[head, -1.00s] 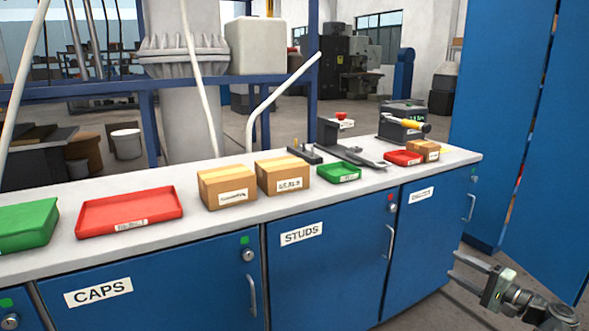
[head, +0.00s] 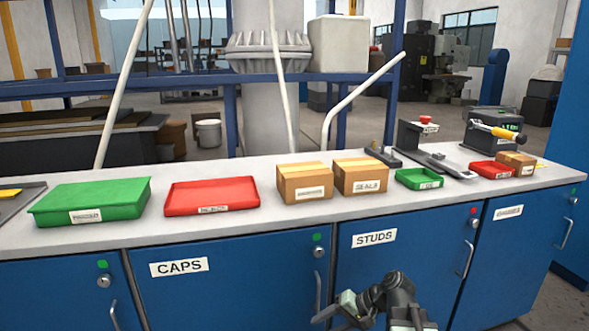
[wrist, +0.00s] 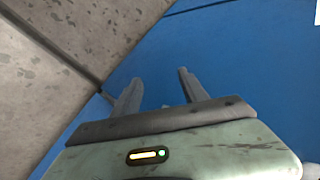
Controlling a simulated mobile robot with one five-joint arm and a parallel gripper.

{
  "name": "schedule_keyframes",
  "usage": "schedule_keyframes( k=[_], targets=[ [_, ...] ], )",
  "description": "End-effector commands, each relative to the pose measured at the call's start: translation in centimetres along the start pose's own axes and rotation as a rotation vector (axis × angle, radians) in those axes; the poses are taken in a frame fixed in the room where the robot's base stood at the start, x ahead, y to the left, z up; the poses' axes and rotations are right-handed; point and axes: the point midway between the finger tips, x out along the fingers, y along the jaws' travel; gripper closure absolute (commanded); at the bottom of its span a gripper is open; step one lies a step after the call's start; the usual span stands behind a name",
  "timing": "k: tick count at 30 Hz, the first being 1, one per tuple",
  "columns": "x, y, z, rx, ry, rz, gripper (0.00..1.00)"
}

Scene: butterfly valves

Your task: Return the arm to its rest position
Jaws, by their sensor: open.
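My gripper (head: 328,318) is at the bottom of the head view, right of centre, in front of the blue cabinet doors under the bench. Part of it is cut off by the lower edge. In the wrist view my gripper (wrist: 158,84) has two grey fingers apart with nothing between them. A blue panel (wrist: 235,65) fills the space beyond the fingers, and the stained grey floor (wrist: 75,40) shows at the left.
The long bench (head: 240,228) crosses the head view. It carries a green tray (head: 115,198), red tray (head: 212,195), cardboard boxes (head: 305,183) and smaller bins. Below are the CAPS door (head: 220,295) and STUDS door (head: 400,262), with protruding handles. A blue cabinet (head: 573,130) stands at right.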

Motion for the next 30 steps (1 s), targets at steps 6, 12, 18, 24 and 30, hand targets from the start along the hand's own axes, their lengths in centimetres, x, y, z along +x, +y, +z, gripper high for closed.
schedule_keyframes(
  k=[6,12,18,24,30],
  targets=[
    [3.6,3.2,4.0,-0.151,-0.105,0.382,0.49],
    [-0.5,9.9,3.8,-0.179,-0.106,0.718,0.49],
    [-5.3,6.3,3.5,-0.183,-0.111,0.762,0.49],
    [-10.0,1.7,3.3,-0.182,-0.111,0.761,0.49],
    [-16.8,-4.9,3.0,-0.183,-0.111,0.76,0.49]
  ],
)
